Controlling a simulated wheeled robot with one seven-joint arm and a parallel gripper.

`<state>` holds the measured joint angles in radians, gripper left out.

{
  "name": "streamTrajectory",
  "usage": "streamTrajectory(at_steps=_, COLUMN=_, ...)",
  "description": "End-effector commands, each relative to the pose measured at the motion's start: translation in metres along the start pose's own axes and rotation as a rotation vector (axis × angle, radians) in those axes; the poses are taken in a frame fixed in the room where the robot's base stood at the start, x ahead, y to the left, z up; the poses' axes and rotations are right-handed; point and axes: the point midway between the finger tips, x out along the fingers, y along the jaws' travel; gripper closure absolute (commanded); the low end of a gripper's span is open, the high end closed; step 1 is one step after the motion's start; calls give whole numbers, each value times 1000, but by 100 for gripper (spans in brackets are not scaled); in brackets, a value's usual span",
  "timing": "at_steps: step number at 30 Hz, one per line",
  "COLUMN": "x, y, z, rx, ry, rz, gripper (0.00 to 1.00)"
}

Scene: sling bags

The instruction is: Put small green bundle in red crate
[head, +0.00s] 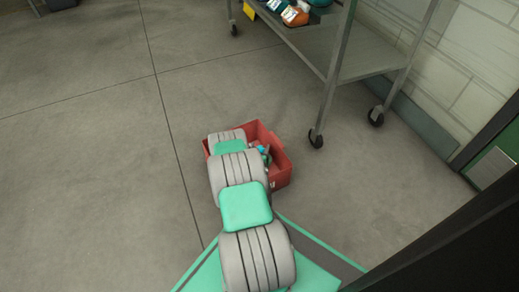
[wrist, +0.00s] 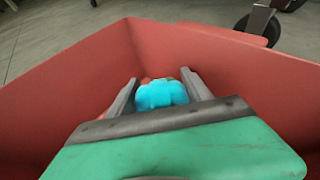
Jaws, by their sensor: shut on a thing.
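The red crate (head: 281,174) stands on the floor, and its walls surround my gripper in the wrist view (wrist: 65,95). My gripper (wrist: 160,88) is shut on a small bright turquoise bundle (wrist: 162,95), the only bundle I see between the fingers; it looks more blue-green than plain green. The bundle also shows in the head view (head: 262,149), within the crate's outline. Whether it touches the crate's floor I cannot tell. My arm covers the left part of the crate in the head view, and the gripper body hides the near inside of the crate.
A grey metal rack (head: 345,55) on casters stands behind and right of the crate, with several colourful items (head: 294,14) on its shelf. One caster (head: 316,138) is close to the crate. The floor to the left is clear. A dark post edges the lower right.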

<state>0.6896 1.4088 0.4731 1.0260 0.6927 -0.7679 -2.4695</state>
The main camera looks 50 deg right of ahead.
Motion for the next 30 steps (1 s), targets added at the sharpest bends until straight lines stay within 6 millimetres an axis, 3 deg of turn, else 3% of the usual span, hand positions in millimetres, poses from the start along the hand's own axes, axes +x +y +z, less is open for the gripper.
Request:
streamTrajectory(at_steps=13, x=4, y=1, z=-10, rx=0, ry=-1, rz=0, gripper=100)
streamTrajectory(at_steps=14, x=4, y=0, z=-11, rx=0, ry=1, rz=0, gripper=42)
streamTrajectory(at_steps=17, x=4, y=0, z=-12, rx=-1, ry=2, rz=0, gripper=34)
streamTrajectory(at_steps=25, x=3, y=0, z=-12, rx=-2, ry=4, rz=-1, gripper=34)
streamTrajectory(at_steps=28, x=0, y=0, z=-2, rx=-1, ry=2, rz=0, gripper=34)
streamTrajectory(at_steps=30, x=-14, y=0, z=3, rx=-5, ry=6, rz=1, gripper=34)
